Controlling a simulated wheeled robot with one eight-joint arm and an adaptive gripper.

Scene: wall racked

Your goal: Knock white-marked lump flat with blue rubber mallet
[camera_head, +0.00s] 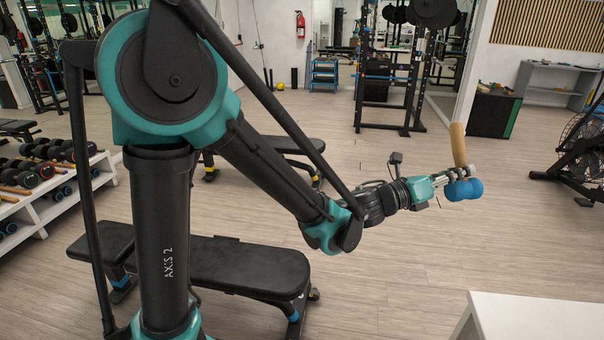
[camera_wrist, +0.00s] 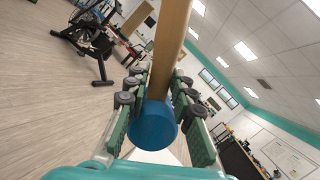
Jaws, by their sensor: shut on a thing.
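My gripper (camera_head: 457,174) is shut on the blue rubber mallet (camera_head: 463,190) and holds it in the air, out to the right of my arm. The mallet has a blue cylindrical head and a tan wooden handle (camera_head: 458,143). The handle points up and the head hangs at the lower side of the fingers. In the wrist view the blue head (camera_wrist: 153,127) sits between the two rows of finger pads, with the handle (camera_wrist: 171,45) running up. I see no white-marked lump in either view.
A white tabletop (camera_head: 545,316) stands at the lower right, nearer than the mallet. A black bench (camera_head: 235,266) is beside my arm, and a dumbbell rack (camera_head: 50,190) is at left. An exercise bike (camera_head: 580,150) is at far right. Open wooden floor lies around the gripper.

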